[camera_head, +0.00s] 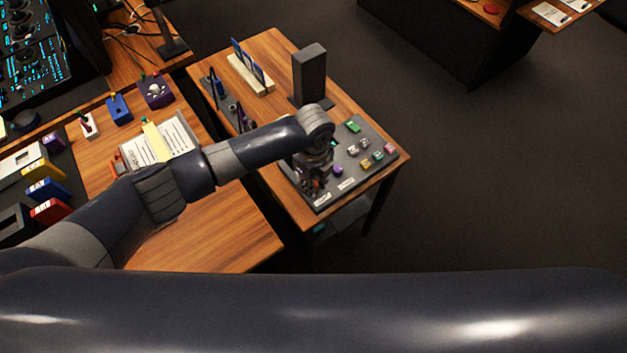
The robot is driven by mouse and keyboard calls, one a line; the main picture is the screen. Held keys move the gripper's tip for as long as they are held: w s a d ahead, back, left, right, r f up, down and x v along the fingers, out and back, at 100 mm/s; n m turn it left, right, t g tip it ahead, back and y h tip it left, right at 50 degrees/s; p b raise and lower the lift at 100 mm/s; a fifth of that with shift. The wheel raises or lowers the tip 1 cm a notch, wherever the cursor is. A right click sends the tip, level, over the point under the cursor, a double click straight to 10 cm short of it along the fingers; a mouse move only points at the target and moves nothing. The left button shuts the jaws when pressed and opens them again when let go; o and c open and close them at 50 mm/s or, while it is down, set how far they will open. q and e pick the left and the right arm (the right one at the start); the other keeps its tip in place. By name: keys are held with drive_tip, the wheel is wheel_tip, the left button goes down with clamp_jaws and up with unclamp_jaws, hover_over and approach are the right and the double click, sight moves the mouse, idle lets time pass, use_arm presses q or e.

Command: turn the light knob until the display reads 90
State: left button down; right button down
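A dark grey control panel (376,145) lies on the small wooden table at centre right. It bears a green rectangle (353,126), a purple round piece (338,171), several small coloured buttons (378,154) and white labels (346,184) at its front edge. I cannot tell which part is the light knob, and no display number is readable. My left arm reaches in from the left, and its gripper (316,182) points down over the left part of the panel. The wrist and the dim picture hide the fingertips and whatever is under them. My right gripper is not in view.
A dark upright block (310,75) stands behind the panel on the wooden table (270,45). A cream rack (250,75) stands at its far left. A desk with a clipboard (175,137) and small coloured boxes (119,109) lies left. Open floor is right.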

use_arm(q)
drive_tip(key=c, duration=1.4)
unclamp_jaws()
drive_tip(key=shift+o, duration=0.2)
wheel_tip(320, 180, up, 12)
